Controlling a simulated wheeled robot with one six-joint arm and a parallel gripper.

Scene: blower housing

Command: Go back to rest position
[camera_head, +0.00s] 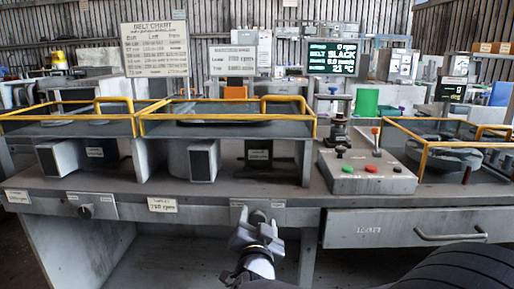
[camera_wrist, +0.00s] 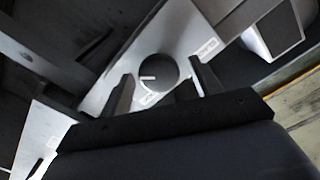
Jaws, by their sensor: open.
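My gripper (camera_head: 256,224) is in front of the bench's front edge, low in the middle of the head view. It faces a light metal plate with a round dark knob (camera_wrist: 158,73), which has a white pointer line. In the wrist view the two dark fingers are spread, one on each side of the knob, with gaps to it. Nothing is held. How far the fingertips are from the plate in depth, I cannot tell.
The grey bench (camera_head: 225,190) runs across the view. Yellow guard rails (camera_head: 225,117) stand on it. A control box (camera_head: 365,172) with red and green buttons is right of centre. A drawer (camera_head: 410,229) with a handle is at right. Another knob (camera_head: 86,211) is at left.

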